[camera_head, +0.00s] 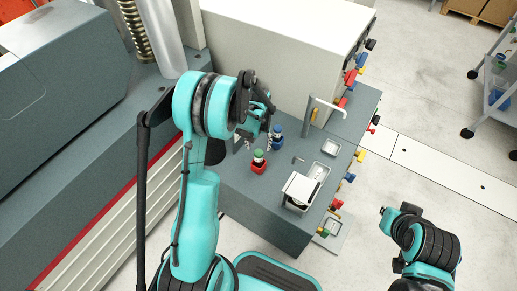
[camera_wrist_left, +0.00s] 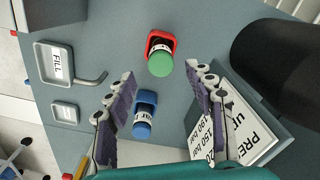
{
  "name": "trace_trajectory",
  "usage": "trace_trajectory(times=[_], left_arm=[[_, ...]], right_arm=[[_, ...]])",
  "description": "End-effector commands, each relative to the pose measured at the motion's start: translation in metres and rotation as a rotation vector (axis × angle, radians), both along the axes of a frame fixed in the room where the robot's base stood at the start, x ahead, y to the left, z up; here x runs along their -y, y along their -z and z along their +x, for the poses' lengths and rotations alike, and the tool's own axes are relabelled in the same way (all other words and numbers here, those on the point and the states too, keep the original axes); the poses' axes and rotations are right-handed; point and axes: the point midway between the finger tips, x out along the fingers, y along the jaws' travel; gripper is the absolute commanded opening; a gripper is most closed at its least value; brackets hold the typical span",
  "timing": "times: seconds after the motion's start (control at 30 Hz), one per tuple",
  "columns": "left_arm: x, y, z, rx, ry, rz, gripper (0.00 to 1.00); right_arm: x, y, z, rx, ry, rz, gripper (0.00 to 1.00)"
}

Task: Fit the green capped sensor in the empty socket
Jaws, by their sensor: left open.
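The green capped sensor (camera_head: 259,155) stands upright in a red holder (camera_head: 258,168) on the grey bench top. In the left wrist view its green cap (camera_wrist_left: 160,64) and red holder (camera_wrist_left: 162,40) lie beyond my fingertips. A blue capped sensor (camera_wrist_left: 143,118) in a blue holder shows nearer, between my fingers; it also shows in the head view (camera_head: 277,131). My left gripper (camera_head: 262,118) is open and empty above the bench, close to the sensors. My right arm shows at the lower right, but its fingers (camera_head: 392,218) are unclear. I cannot make out an empty socket.
A "FILL" tray (camera_wrist_left: 58,62) with a bent handle and a smaller tray (camera_wrist_left: 65,112) sit on the bench. A printed plate (camera_wrist_left: 241,120) with bar figures lies beside my fingers. A black cylinder (camera_wrist_left: 275,58) stands near it. A large pale cabinet (camera_head: 275,50) rises behind the bench.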

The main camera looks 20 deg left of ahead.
Motion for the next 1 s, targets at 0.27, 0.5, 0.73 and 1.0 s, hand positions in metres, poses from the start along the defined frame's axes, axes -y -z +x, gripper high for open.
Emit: trace_trajectory(times=[0.27,0.5,0.73,1.0], left_arm=[[0.006,-0.04,-0.005,0.031,0.018,0.005,0.54],[0.032,-0.13,-0.041,0.18,0.101,0.029,0.54],[0.057,-0.193,-0.098,0.345,0.186,0.058,0.54],[0.079,-0.22,-0.166,0.525,0.279,0.087,0.54]], right_arm=[[0.0,-0.006,0.0,0.0,0.0,0.0,0.0],[0.0,-0.005,0.0,0.0,0.0,0.0,0.0],[0.0,-0.005,0.0,0.0,0.0,0.0,0.0],[0.0,-0.005,0.0,0.0,0.0,0.0,0.0]])
